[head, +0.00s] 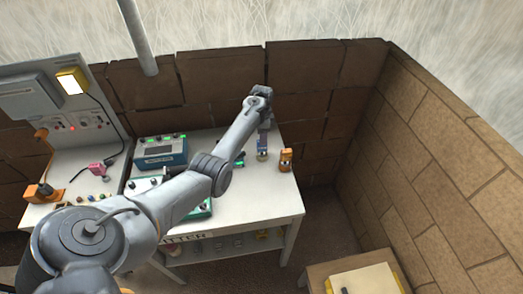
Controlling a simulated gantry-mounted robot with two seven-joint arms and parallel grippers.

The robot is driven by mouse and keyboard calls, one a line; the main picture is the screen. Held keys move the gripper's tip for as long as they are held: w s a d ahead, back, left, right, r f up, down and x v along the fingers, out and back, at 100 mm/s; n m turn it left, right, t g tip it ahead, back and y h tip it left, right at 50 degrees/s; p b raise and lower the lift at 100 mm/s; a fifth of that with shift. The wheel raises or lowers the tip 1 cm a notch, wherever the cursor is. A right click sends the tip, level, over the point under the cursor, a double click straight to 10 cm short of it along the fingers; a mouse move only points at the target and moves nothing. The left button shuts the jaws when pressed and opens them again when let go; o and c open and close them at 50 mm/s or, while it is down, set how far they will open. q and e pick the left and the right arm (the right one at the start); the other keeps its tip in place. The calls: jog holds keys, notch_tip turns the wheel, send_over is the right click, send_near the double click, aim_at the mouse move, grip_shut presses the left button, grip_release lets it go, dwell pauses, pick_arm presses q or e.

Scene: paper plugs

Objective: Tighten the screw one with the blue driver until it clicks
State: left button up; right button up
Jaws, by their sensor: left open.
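My left arm reaches across the white table (270,206), and its gripper (266,122) is at the back edge, open. A small blue-purple upright item (262,142) stands just below the gripper; it may be the blue driver, but it is too small to be sure. I cannot tell whether the gripper touches it. An orange item (286,160) stands to its right. I cannot make out screw one; a green-edged device (203,210) is partly hidden behind my arm. My right gripper is not in view.
A teal device (160,151) with green lights stands at the back left of the table. A panel with sockets (90,120) and a yellow-framed lamp (72,81) are at left. A brick wall stands behind and at right. The table's right front is clear.

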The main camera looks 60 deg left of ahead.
pick_arm(q)
jog(key=shift+f, duration=0.15)
jog(key=shift+f+b, duration=1)
jog(key=shift+f, duration=0.85)
grip_shut()
jog(key=shift+r, duration=0.1)
jog(key=shift+r+p, duration=2.1)
jog(key=shift+p, duration=0.3)
jog(key=shift+r+p, duration=1.35)
jog(key=shift+p, duration=0.1)
jog(key=shift+f, duration=0.2)
